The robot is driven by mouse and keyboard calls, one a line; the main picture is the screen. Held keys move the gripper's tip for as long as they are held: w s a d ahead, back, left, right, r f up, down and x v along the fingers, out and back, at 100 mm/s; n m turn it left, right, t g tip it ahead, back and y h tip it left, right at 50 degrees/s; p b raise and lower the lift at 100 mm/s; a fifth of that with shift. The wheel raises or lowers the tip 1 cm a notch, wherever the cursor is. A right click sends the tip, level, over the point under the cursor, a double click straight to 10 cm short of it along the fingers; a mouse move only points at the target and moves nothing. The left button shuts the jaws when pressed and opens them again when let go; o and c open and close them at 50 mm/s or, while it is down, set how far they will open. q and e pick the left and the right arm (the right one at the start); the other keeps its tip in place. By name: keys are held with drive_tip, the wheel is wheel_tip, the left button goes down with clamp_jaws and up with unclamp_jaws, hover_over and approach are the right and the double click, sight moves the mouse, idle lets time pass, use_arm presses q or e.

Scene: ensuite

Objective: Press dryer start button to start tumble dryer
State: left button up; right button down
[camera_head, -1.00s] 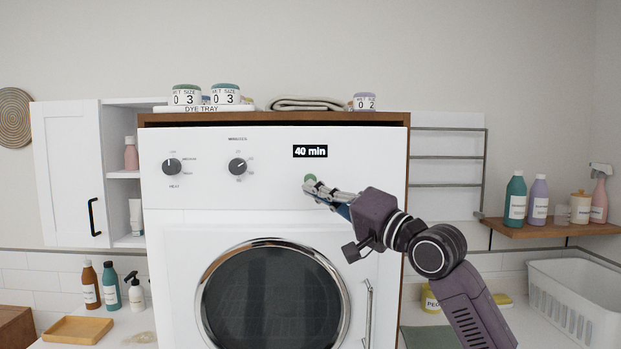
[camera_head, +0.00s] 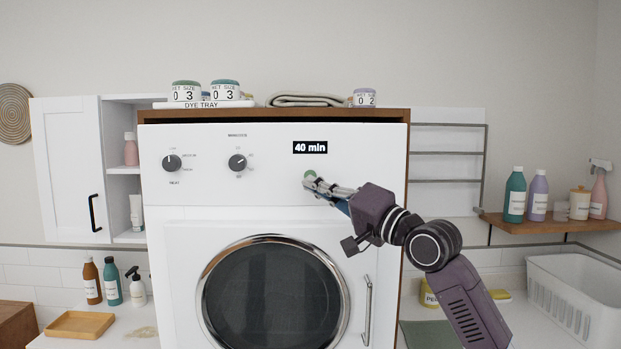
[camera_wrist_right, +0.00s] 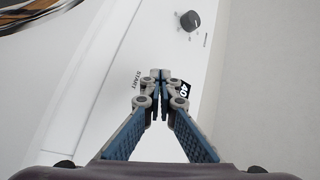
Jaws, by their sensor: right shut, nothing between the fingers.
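The white tumble dryer (camera_head: 215,215) stands in the middle of the head view, with its round door shut. Its display (camera_head: 310,147) reads "40 min". The green start button (camera_head: 310,175) is below the display, partly hidden by my right gripper (camera_head: 308,184). My right gripper is shut and empty, with its fingertips at the button; whether they touch it I cannot tell. In the right wrist view the shut fingertips (camera_wrist_right: 160,74) are over the panel beside the "START" label (camera_wrist_right: 137,84), and they hide the button. My left gripper is not in view.
Two knobs (camera_head: 172,163) (camera_head: 237,162) are on the panel's left. Jars and a folded towel (camera_head: 306,100) lie on top. A shelf of bottles (camera_head: 540,226) and a white basket (camera_head: 575,300) are at right.

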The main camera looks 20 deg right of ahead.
drive_tip(key=shift+w, duration=0.1)
idle(0.6)
drive_tip(key=shift+w+d+p, duration=0.1)
drive_tip(key=shift+w+p, duration=0.2)
drive_tip(key=shift+p, duration=0.05)
drive_tip(key=shift+w+d, duration=0.1)
drive_tip(key=shift+w, duration=0.15)
idle(0.4)
drive_tip(key=shift+s, duration=0.65)
drive_tip(key=shift+a, duration=0.2)
drive_tip(key=s+a+p, duration=0.1)
drive_tip(key=s, duration=0.4)
drive_tip(key=shift+s+a, duration=0.3)
drive_tip(key=shift+s, duration=0.1)
